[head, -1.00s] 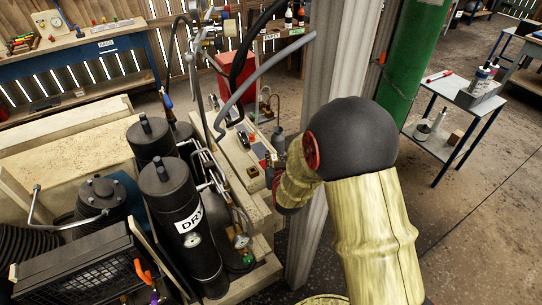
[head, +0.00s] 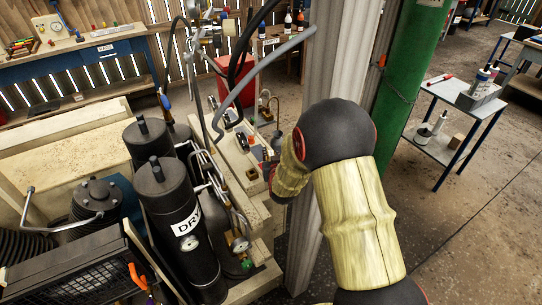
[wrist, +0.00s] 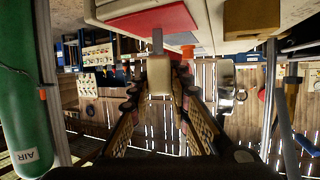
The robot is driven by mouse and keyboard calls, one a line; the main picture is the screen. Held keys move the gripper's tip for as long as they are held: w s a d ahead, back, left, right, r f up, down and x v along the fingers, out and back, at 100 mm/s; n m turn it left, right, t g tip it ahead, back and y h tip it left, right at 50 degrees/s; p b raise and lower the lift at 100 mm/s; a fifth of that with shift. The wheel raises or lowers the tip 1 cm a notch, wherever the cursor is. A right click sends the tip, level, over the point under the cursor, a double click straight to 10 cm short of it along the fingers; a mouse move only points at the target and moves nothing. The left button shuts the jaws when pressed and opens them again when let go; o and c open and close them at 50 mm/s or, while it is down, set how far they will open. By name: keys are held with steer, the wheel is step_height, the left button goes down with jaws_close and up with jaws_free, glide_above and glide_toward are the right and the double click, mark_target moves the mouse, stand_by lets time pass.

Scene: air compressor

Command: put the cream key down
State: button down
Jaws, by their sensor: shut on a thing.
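The cream key (wrist: 159,78), a cream block with a grey shank, is between the fingertips of my gripper (wrist: 159,92) in the wrist view. The gripper is shut on it. The shank points toward a red pad (wrist: 150,20) on a pale surface, which shows at the top of this upside-down view. I cannot tell whether the shank touches the pad. An orange part (wrist: 188,51) stands close beside the key. In the head view my own arm hides most of the gripper, and I cannot make out the key there.
Black cylinders (head: 178,220), pipes and a grey hose (head: 262,65) crowd the left of my arm. A pale post (head: 330,60) and a green cylinder (head: 405,70) stand close behind it. Open floor lies to the right, near a small white-topped table (head: 470,95).

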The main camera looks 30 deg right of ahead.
steer(key=shift+f, duration=0.15)
steer(key=c, duration=1.7)
jaws_free()
steer(key=shift+o, duration=0.2)
